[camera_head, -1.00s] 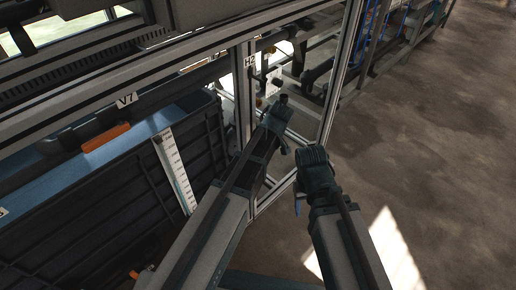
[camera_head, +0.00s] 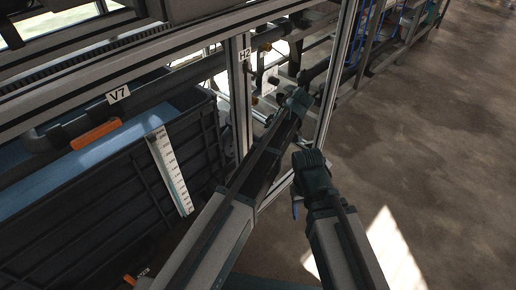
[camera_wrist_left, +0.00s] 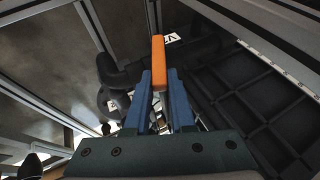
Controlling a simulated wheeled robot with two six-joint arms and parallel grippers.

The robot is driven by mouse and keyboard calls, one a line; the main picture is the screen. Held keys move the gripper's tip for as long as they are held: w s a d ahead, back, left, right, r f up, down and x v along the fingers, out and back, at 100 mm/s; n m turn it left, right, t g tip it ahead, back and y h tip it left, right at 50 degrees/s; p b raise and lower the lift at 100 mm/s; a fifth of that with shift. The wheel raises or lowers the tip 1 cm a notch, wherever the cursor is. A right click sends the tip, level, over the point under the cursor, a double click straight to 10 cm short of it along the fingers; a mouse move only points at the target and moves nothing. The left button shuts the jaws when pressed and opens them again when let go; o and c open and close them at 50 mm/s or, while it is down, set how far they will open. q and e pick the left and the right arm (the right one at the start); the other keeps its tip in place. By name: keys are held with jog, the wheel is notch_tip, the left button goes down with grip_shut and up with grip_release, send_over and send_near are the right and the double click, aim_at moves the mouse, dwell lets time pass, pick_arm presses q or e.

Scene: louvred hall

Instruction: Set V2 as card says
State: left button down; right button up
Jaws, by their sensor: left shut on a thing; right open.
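In the left wrist view, my left gripper (camera_wrist_left: 160,98) is shut with its blue fingers on an orange lever handle (camera_wrist_left: 159,62). A white label (camera_wrist_left: 172,38) starting with V sits beside the handle; its number is not clear. In the head view, my left gripper (camera_head: 297,101) reaches into the frame near the upright post, and the handle it holds is hidden there. My right gripper (camera_head: 297,205) is open and empty, hanging in front of the frame, apart from everything. A white card-like plate (camera_head: 271,82) hangs behind the post; its text is unreadable.
Another orange lever (camera_head: 96,135) sits on a dark pipe under a V7 label (camera_head: 119,95). A post carries an H2 label (camera_head: 244,55). A dark tank (camera_head: 95,215) bears a white scale (camera_head: 171,172). The concrete floor (camera_head: 435,130) at right is clear.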

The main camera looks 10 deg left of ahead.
pick_arm(q)
jog(key=shift+w+d+f+m+g+y+b, duration=0.15)
jog(key=shift+w+d+f+g+y+b, duration=0.15)
jog(key=shift+g+b, duration=0.2)
jog(key=shift+w+d+f+m+g+y+b, duration=0.15)
jog(key=shift+w+g+y+b, duration=0.1)
jog(key=shift+g+y+b, duration=0.25)
pick_arm(e)
jog(key=shift+f, duration=1.4)
pick_arm(q)
jog(key=c, duration=0.8)
grip_release()
jog(key=shift+o, duration=0.2)
jog(key=shift+r, duration=0.15)
pick_arm(e)
jog(key=shift+r, duration=0.1)
